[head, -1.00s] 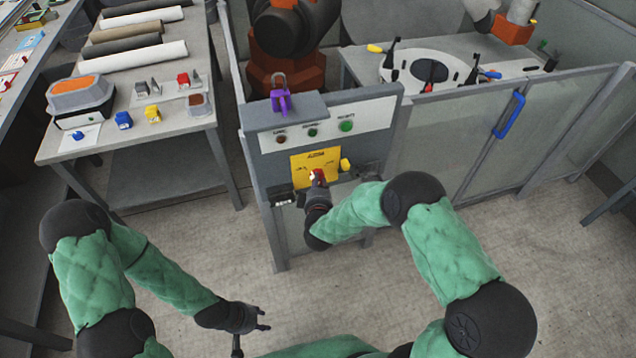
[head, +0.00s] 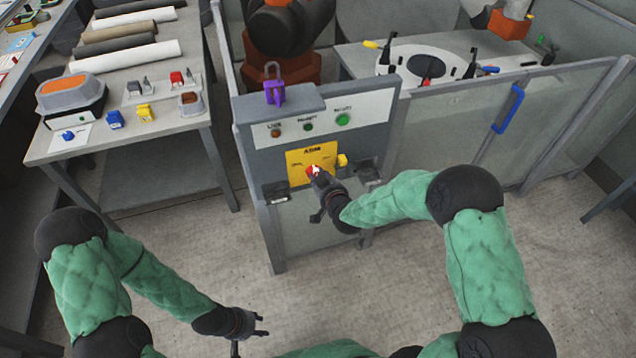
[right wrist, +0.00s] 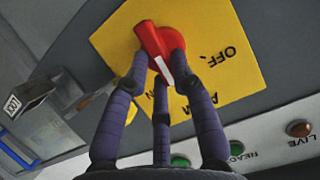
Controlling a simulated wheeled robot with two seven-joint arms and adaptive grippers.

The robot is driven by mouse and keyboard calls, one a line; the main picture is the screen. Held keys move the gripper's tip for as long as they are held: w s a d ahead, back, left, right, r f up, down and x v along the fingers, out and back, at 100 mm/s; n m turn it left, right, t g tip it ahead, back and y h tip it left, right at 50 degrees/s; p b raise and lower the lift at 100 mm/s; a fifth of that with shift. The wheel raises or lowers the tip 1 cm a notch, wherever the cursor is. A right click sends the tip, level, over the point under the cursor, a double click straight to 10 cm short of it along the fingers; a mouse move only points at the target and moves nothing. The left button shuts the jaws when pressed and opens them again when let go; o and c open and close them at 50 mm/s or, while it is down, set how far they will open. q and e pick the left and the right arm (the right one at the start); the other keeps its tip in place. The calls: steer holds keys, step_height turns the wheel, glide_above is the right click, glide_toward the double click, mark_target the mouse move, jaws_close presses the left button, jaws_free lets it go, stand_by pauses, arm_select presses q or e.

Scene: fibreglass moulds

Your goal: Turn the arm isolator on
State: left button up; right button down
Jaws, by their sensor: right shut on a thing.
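The arm isolator is a yellow plate (head: 299,157) lettered ARM on the grey panel, with a red handle (head: 309,171) at its middle. My right gripper (head: 318,176) is shut on this handle. In the right wrist view, the fingers (right wrist: 163,75) close around the red handle (right wrist: 150,38). Its white-marked end points down the picture, towards partly hidden lettering and away from the OFF label (right wrist: 220,56). My left gripper (head: 262,326) is open and empty, low over the floor.
A purple padlock (head: 274,91) sits on the panel top. Indicator lamps, one a green lamp (head: 343,119), run above the plate. A yellow piece (head: 342,160) is at the plate's right edge. A fence with a blue handle (head: 508,109) stands right; a table (head: 180,130) stands left.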

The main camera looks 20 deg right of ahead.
steer(key=shift+d+f+m+y+b, duration=0.2)
steer(key=shift+m+y+b, duration=0.4)
steer(key=shift+m+b, duration=0.25)
steer(key=shift+d+f+m+y+b, duration=0.1)
steer(key=shift+d+m+y+b, duration=0.05)
steer(key=shift+m+y+b, duration=0.7)
steer(key=shift+d+f+m+y+b, duration=0.1)
steer(key=shift+d+m+y+b, duration=0.2)
steer(key=shift+m+b, duration=0.55)
steer(key=shift+a+m+t, duration=0.1)
steer(key=shift+m+t, duration=0.2)
steer(key=shift+m, duration=0.05)
steer(key=c, duration=1)
jaws_free()
steer(key=shift+w, duration=0.1)
steer(key=shift+c, duration=0.2)
steer(key=v, duration=1.2)
